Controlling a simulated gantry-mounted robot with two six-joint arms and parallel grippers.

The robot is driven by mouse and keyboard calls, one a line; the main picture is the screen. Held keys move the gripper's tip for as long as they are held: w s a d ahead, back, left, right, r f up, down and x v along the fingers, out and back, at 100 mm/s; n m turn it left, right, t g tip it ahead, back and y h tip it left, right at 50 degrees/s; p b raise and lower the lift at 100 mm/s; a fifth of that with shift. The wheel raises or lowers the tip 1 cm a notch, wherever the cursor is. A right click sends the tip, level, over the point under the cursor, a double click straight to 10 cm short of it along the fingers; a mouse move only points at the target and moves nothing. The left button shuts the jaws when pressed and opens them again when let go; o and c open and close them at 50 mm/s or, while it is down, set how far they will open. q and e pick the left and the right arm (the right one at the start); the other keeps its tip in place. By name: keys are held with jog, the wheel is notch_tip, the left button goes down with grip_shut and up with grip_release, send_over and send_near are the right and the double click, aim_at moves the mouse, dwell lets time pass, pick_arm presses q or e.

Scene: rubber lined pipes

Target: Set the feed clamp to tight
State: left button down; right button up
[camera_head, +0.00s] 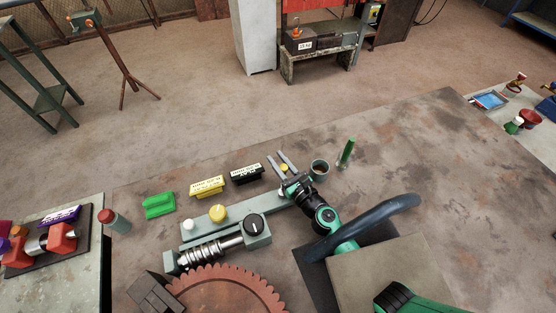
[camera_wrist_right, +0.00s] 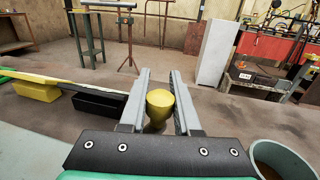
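A grey bench device (camera_head: 275,207) carries a yellow knob (camera_head: 217,212), a white knob (camera_head: 188,225) and a black dial (camera_head: 253,225). No readable label tells which part is the feed clamp. My right gripper (camera_head: 282,162) is open at the device's far right end. A small yellow knob (camera_head: 284,167) lies between its fingers; it also shows in the right wrist view (camera_wrist_right: 159,104). The fingers stand on either side of this knob, close to it; contact cannot be told. My left gripper is not in view.
A grey-green cup (camera_head: 320,167) stands right beside the right gripper, with a green cylinder (camera_head: 346,152) beyond. Yellow (camera_head: 207,187) and black (camera_head: 246,174) labelled blocks and a green object (camera_head: 159,205) lie left. A toothed red-brown wheel (camera_head: 228,293) sits in front.

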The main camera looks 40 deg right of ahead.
grip_shut()
dwell(1.1)
